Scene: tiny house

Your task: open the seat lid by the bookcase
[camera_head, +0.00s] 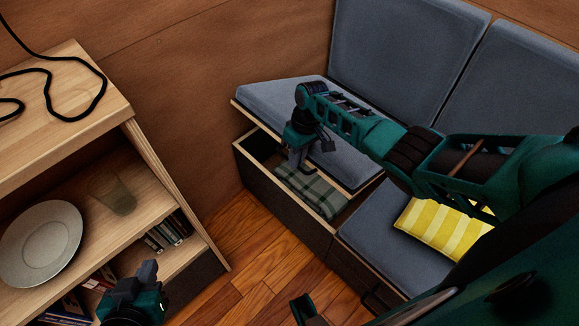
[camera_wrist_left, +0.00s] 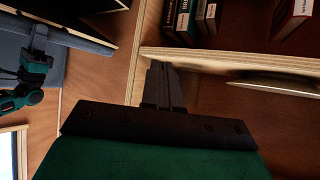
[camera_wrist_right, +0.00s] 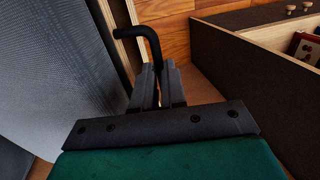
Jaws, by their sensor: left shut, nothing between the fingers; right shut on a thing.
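The seat lid (camera_head: 268,100) by the bookcase has a grey cushion on a pale wooden board, and it stands raised and tilted above its box (camera_head: 262,185). Through the gap a plaid cloth (camera_head: 315,193) shows inside the box. My right gripper (camera_head: 296,165) is at the lid's front edge; in the right wrist view its fingers (camera_wrist_right: 160,78) are shut on a bent black handle (camera_wrist_right: 142,36) beside the lid's edge. My left gripper (camera_head: 148,271) is shut and empty in front of the bookcase (camera_head: 172,180); it also shows in the left wrist view (camera_wrist_left: 160,75).
The bookcase holds a plate (camera_head: 42,243), a glass (camera_head: 116,195) and books (camera_head: 167,232). A second, closed seat (camera_head: 370,225) with a yellow striped pillow (camera_head: 443,228) adjoins on the right. Wooden floor (camera_head: 255,265) lies free between bookcase and bench.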

